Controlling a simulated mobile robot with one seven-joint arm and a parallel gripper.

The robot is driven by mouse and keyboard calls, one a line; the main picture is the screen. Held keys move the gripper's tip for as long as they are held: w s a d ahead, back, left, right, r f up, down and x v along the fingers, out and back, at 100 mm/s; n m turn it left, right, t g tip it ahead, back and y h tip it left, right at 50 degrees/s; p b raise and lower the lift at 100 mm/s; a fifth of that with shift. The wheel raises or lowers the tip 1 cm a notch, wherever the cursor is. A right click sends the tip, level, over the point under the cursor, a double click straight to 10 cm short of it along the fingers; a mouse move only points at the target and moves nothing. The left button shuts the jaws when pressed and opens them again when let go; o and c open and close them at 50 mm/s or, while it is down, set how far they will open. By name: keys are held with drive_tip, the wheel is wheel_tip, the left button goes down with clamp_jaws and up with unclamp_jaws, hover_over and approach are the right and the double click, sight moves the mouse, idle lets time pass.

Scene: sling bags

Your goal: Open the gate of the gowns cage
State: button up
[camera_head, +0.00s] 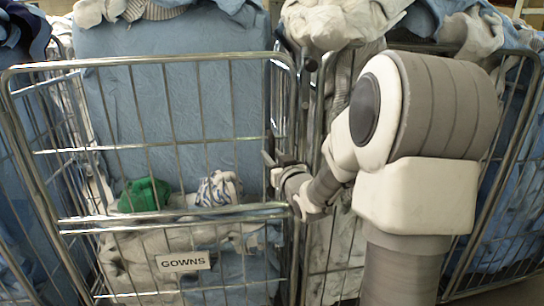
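The gowns cage is a wire cage, and its metal gate (150,60) spans the front at the left of the head view. A white label reading "GOWNS" (183,262) hangs on the lower front mesh. The gate's right edge appears close to the cage's right post, and I cannot see a clear gap there. My gripper (269,164) is at the gate's right edge, around mid-height, next to the upright bars. Its dark fingertips are small and partly hidden, so I cannot tell whether they grip a bar or latch.
Blue and white cloth fills the cage, with a green bundle (144,195) and a patterned one (219,188) inside. Another full cage (519,150) stands close on the right, behind my arm. More laundry is at the far left. A little floor shows at bottom right.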

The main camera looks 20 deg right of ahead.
clamp_jaws()
idle(1.1)
